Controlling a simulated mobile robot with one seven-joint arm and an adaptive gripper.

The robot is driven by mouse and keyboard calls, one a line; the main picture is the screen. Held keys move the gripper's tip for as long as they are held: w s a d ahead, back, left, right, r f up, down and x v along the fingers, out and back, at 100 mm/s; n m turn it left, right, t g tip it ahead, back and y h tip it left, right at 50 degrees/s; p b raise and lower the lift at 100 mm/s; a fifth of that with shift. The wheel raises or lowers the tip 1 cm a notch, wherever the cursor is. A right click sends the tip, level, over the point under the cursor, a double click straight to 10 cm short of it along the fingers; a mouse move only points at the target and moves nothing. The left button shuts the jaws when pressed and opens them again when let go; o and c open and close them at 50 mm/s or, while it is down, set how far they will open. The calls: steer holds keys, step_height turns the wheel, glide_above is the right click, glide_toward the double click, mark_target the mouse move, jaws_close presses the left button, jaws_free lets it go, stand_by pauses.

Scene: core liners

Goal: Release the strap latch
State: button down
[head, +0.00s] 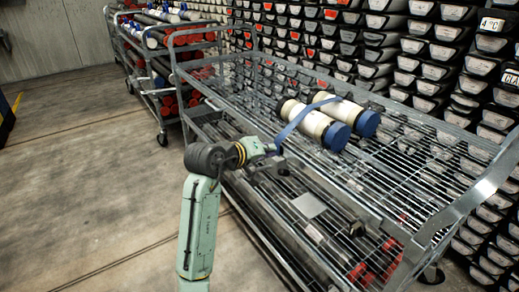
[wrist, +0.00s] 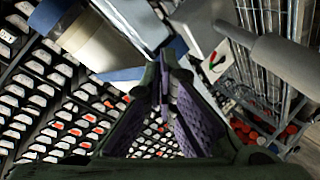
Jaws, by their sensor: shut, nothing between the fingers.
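Two cream liner tubes with blue end caps lie side by side on the cart's top wire shelf; the nearer tube (head: 303,118) and the farther tube (head: 338,105) are crossed by a blue strap (head: 298,119). The strap runs down to the cart's near side rail, by my gripper (head: 278,167). In the wrist view my gripper (wrist: 170,62) has its purple-padded fingers together, with nothing between them. A pale block with a red and green mark (wrist: 216,61), apparently the strap latch, is just right of the fingertips. Contact cannot be told.
The grey wire cart (head: 420,150) has a rail around its top and a lower shelf with red-ended items (head: 358,272). A second loaded cart (head: 170,75) stands at back left. Racks of core trays (head: 380,45) line the back. Floor (head: 80,160) is clear at left.

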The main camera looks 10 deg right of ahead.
mark_target(287, 174)
steer(key=x, duration=0.2)
steer(key=shift+d+f, duration=0.25)
steer(key=shift+f, duration=0.05)
steer(key=shift+s+f+p, duration=0.25)
steer(key=shift+s, duration=0.3)
steer(key=shift+s+f+p, duration=0.2)
steer(key=shift+s+f, duration=0.05)
steer(key=shift+s, duration=0.35)
steer(key=shift+s+f, duration=0.25)
steer(key=shift+s, duration=0.2)
steer(key=shift+w+f, duration=0.1)
steer(key=shift+f, duration=0.05)
